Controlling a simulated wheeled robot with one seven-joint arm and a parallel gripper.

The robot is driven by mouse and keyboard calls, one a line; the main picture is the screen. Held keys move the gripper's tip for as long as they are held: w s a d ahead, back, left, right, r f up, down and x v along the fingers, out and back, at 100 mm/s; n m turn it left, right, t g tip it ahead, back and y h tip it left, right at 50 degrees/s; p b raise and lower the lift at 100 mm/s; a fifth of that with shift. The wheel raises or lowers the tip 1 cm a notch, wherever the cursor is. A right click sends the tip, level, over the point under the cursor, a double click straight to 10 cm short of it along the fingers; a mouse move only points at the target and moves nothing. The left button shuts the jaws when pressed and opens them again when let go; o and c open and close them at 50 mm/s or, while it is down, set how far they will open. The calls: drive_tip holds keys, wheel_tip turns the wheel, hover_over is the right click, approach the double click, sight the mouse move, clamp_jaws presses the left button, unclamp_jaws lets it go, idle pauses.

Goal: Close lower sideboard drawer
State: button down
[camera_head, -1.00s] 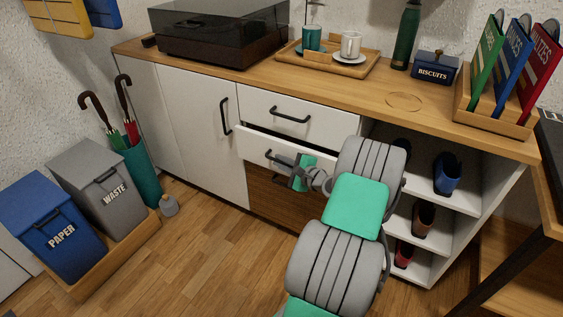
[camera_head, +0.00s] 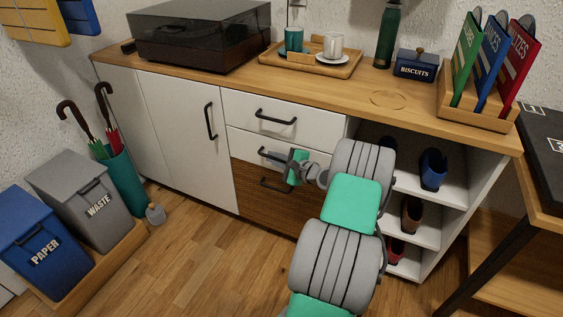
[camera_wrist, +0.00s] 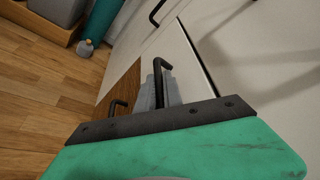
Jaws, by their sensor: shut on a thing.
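The sideboard (camera_head: 160,140) has two white drawers, one above the other. The lower drawer (camera_head: 244,143) now sits about level with the upper drawer (camera_head: 240,106) in the head view. My gripper (camera_head: 283,158) is shut on the black handle (camera_head: 265,153) of the lower drawer. In the wrist view the gripper (camera_wrist: 160,90) has its grey fingers around that handle (camera_wrist: 158,66). My arm hides the right part of the lower drawer front.
A brown woven drawer front (camera_head: 262,195) with its own black handle lies below. Open shelves with shoes (camera_head: 432,168) stand to the right. Bins (camera_head: 80,190), an umbrella stand (camera_head: 123,180) and clear wooden floor (camera_head: 195,250) lie to the left.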

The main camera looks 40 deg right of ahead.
drive_tip(key=c, duration=1.8)
unclamp_jaws()
drive_tip(key=shift+w+d, duration=0.1)
drive_tip(key=shift+d, duration=0.15)
drive_tip(key=shift+o, duration=0.2)
drive_tip(key=p+v, duration=0.2)
drive_tip(key=v, duration=0.5)
drive_tip(key=shift+s, duration=0.4)
drive_tip(key=shift+r, duration=0.15)
drive_tip(key=w+a+r+n+g+y+p, duration=0.15)
drive_tip(key=a+r+n+g+p, duration=0.35)
drive_tip(key=a+r+p, duration=0.5)
drive_tip(key=w+a+r+n+g+y+p, duration=0.1)
drive_tip(key=w+a+r+n+g+p, duration=0.15)
drive_tip(key=a+r+n+p, duration=0.7)
drive_tip(key=s+a+r+n+g+h+p, duration=0.4)
drive_tip(key=s+a+r+n+p, duration=0.5)
drive_tip(key=s+a+r, duration=0.8)
drive_tip(key=shift+s+r+g+p, duration=0.45)
drive_tip(key=shift+s+r+p, duration=0.45)
drive_tip(key=shift+s, duration=0.1)
